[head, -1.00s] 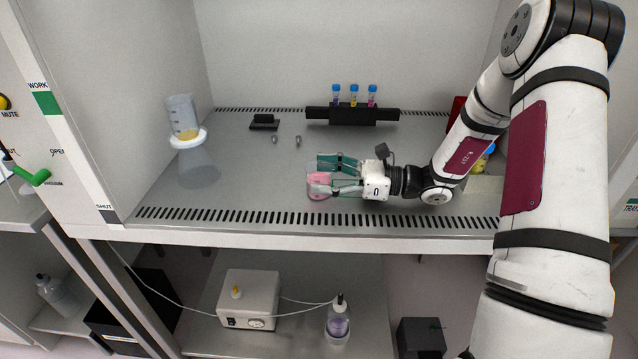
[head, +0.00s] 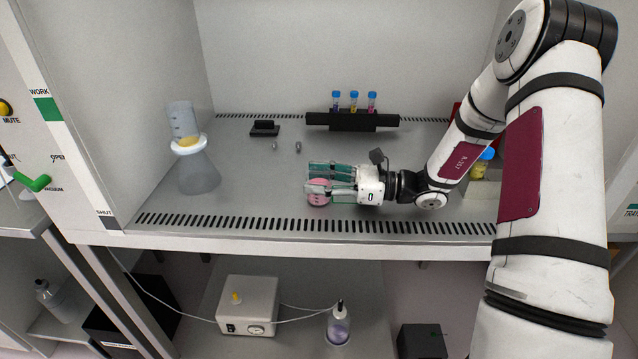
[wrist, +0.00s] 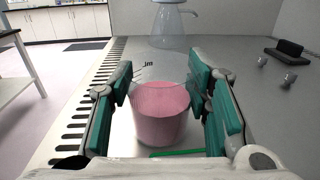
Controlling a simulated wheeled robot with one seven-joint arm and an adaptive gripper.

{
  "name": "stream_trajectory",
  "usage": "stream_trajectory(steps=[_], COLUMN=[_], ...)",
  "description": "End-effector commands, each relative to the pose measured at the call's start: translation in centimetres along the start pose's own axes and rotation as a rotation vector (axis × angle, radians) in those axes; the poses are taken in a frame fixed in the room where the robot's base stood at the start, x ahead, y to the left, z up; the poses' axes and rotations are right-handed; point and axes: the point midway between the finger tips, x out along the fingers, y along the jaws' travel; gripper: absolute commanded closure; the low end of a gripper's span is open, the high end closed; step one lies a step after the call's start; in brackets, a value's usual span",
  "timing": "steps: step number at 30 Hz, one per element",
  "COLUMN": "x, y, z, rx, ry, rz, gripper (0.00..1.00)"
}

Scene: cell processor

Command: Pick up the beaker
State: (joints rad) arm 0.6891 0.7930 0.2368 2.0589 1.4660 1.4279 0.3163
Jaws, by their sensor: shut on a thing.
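The beaker (wrist: 161,115) is a clear vessel with pink content, upright on the cabinet's metal floor in the wrist view. In the head view the beaker (head: 318,198) is partly hidden behind my fingers. My gripper (wrist: 167,92) has its green-padded fingers on both sides of the beaker and is shut on it. In the head view my gripper (head: 332,181) lies low and level, reaching in from the right. I cannot tell whether the beaker is off the floor.
A black rack (head: 352,120) with blue-capped tubes is at the back. A small black block (head: 264,129) and two small metal pieces lie behind my gripper. The slotted front edge (head: 310,219) is close.

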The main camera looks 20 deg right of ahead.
Motion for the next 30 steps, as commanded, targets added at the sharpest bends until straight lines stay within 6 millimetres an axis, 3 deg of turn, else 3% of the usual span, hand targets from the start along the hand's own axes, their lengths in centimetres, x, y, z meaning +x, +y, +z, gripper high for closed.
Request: stream_trajectory(steps=[10,24,30], x=[-0.3,-5.4,-6.7], y=[0.5,10.6,13.3], z=[3.6,4.5,4.7], rx=[0.000,0.002,0.002], ry=[0.001,0.000,0.000], rz=[-0.001,-0.003,-0.001], gripper=[0.85,0.85,0.85])
